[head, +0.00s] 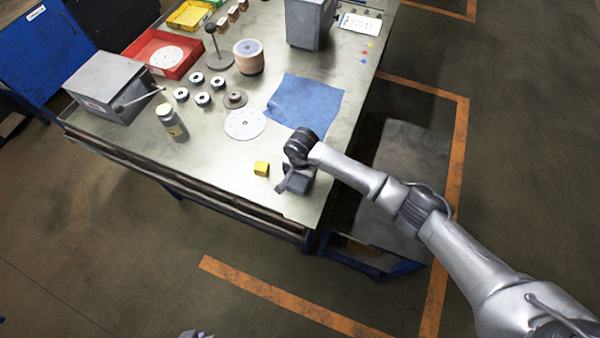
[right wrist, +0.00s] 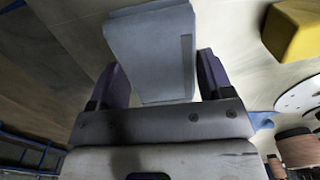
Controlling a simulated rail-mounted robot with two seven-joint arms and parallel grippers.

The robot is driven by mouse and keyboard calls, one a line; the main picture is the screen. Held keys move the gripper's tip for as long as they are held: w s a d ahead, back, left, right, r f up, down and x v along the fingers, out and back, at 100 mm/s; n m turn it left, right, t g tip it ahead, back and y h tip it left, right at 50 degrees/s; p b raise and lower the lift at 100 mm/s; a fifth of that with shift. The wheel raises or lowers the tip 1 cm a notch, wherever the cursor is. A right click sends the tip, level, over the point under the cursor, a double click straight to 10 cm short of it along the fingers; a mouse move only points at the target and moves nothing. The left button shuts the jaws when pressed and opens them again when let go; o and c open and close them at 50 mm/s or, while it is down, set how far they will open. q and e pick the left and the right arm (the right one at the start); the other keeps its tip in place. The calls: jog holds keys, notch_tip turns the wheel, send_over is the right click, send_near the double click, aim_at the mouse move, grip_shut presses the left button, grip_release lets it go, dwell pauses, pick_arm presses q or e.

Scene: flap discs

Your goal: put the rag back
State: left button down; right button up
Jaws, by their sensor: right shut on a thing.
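A blue cloth (head: 305,102), the one thing that looks like a flat rag, lies spread on the bench near its right edge. My right gripper (head: 294,182) is at the bench's near right corner, apart from the cloth. In the right wrist view its two dark fingers (right wrist: 160,72) are shut on a grey block-like thing (right wrist: 150,45). This thing also shows partly in the head view (head: 300,184); I cannot tell whether it is a folded rag. Only a small grey piece at the bottom edge of the head view may be my left gripper.
A yellow cube (head: 261,169) stands just left of my right gripper; a white perforated disc (head: 245,124) lies beyond it. A grey bottle (head: 172,124), a grey box with a lever (head: 108,84), a red tray (head: 137,50) and several small rings stand further left. The near bench surface is mostly clear.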

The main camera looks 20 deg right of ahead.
jog(key=shift+f, duration=0.15)
jog(key=o, duration=1.1)
notch_tip(320, 180, up, 12)
jog(key=shift+d+r, duration=0.15)
